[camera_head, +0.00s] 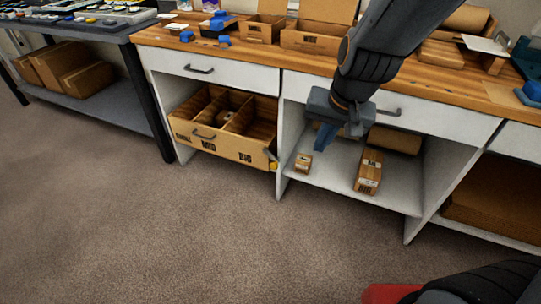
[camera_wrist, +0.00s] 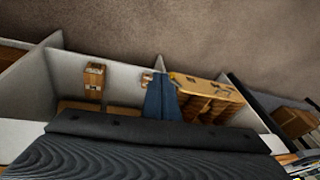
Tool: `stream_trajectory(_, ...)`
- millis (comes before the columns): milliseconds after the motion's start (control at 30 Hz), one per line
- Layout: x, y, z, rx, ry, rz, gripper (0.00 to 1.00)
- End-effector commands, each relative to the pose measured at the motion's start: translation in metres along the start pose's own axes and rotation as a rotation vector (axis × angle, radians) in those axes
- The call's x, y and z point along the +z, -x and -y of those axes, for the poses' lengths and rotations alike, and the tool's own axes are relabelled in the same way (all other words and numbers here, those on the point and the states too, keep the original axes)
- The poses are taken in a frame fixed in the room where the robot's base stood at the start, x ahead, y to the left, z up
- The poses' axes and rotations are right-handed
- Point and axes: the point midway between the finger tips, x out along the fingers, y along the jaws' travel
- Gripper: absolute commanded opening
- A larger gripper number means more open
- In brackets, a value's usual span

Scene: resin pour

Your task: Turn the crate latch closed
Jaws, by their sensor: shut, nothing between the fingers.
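The wooden crate (camera_head: 218,145) sits in the left bay under the bench, with dividers inside and dark markings on its front. The latch (camera_head: 272,165) is a small part with a yellow end at the crate's front right corner. Whether it is turned open or closed is too small to tell. My gripper (camera_head: 324,138) has blue fingers, shut and empty, pointing down in front of the middle bay, right of the latch and apart from it. In the wrist view the shut fingers (camera_wrist: 161,100) partly cover the crate (camera_wrist: 208,84), and the yellow latch (camera_wrist: 172,76) shows beside their tips.
A small box (camera_head: 303,162) and a taller box (camera_head: 369,172) stand on the middle bay's shelf. A white partition (camera_head: 288,135) separates the bays. Drawers and the wooden worktop (camera_head: 250,57) lie above. The carpet in front (camera_head: 190,235) is clear.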

Motion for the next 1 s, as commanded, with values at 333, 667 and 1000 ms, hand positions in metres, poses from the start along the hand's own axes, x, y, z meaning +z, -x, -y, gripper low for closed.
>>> stream_trajectory(333,-0.084,-0.188,0.082,-0.105,-0.307,-0.391,0.0)
stream_trajectory(667,-0.099,-0.314,0.1,-0.174,-0.514,-0.821,0.0)
stream_trajectory(1000,-0.079,-0.353,0.096,-0.239,-0.552,-1.101,0.0)
